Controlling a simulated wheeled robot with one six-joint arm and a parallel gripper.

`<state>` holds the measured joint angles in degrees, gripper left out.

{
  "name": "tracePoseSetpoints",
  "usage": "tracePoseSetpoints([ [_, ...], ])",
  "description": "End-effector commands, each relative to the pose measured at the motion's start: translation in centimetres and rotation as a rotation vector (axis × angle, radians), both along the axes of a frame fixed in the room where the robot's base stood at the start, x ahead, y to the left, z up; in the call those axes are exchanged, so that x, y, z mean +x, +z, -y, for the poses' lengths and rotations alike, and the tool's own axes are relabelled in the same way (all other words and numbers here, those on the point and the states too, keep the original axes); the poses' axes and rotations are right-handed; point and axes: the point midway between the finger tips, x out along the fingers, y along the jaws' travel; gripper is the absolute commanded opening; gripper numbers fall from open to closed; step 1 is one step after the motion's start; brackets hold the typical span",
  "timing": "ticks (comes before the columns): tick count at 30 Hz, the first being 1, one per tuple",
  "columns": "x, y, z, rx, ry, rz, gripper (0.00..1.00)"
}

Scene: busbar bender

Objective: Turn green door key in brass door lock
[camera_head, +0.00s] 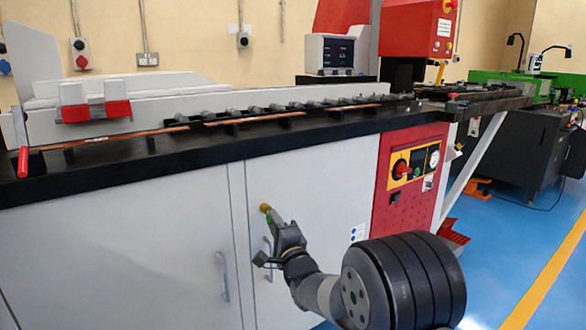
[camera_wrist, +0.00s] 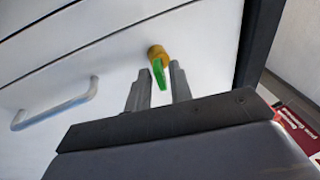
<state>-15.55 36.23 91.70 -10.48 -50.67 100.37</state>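The brass door lock (camera_head: 265,208) sits on the right white cabinet door and also shows in the wrist view (camera_wrist: 157,52). The green door key (camera_wrist: 160,74) points out of the lock. In the head view the key is a small green bit (camera_head: 270,217) largely hidden by my gripper. My gripper (camera_head: 279,224) is right at the key, just below the lock. In the wrist view its two fingers (camera_wrist: 157,82) stand apart, one on each side of the key. A gap shows between the key and the left finger; whether the right finger touches it I cannot tell.
A bar handle (camera_head: 268,259) on the right door is close to my gripper. Another handle (camera_head: 223,276) is on the left door. The black worktop (camera_head: 200,152) juts out above the doors. A red control panel (camera_head: 409,175) is to the right.

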Motion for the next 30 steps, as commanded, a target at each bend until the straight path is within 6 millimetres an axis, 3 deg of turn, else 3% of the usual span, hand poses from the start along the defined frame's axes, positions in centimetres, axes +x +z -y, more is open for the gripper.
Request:
tracePoseSetpoints([
  [22, -0.02, 0.03, 0.00, 0.000, 0.000, -0.001, 0.21],
  [30, -0.02, 0.03, 0.00, 0.000, 0.000, -0.001, 0.00],
])
